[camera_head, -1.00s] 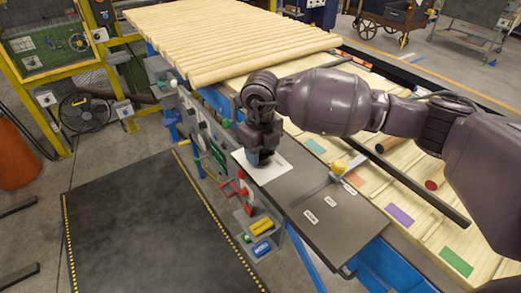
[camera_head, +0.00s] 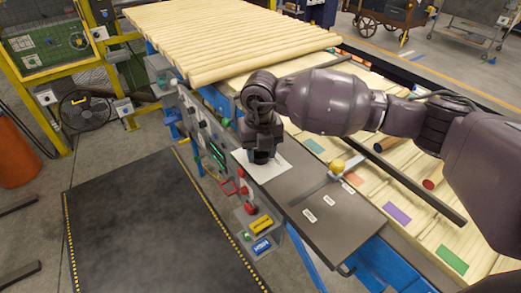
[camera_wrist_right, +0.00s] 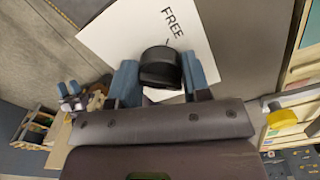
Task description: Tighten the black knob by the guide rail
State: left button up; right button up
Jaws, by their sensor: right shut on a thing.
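The black knob (camera_wrist_right: 160,68) is a short dark cylinder on a white plate (camera_wrist_right: 110,35) marked "FREE", with a thin dark line beside it. My right gripper (camera_wrist_right: 160,78) has its two blue fingers on either side of the knob and is shut on it. In the head view my right gripper (camera_head: 262,157) points down over the white plate (camera_head: 286,172) and hides most of the knob. A long dark bar (camera_head: 420,190), which looks like the guide rail, runs across the wooden bed on the right. My left gripper is not in view.
A grey panel (camera_head: 340,235) with small labels carries a lever with a yellow knob (camera_head: 337,166), right of my gripper. Red and green controls (camera_head: 228,187) line the machine's left side. Wooden rods (camera_head: 215,35) lie behind. The dark floor mat (camera_head: 140,230) is clear.

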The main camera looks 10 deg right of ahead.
jog(key=o, duration=0.9)
notch_tip(320, 180, up, 11)
jog(key=shift+f+b, duration=0.1)
jog(key=shift+b, duration=0.2)
dwell(0.3)
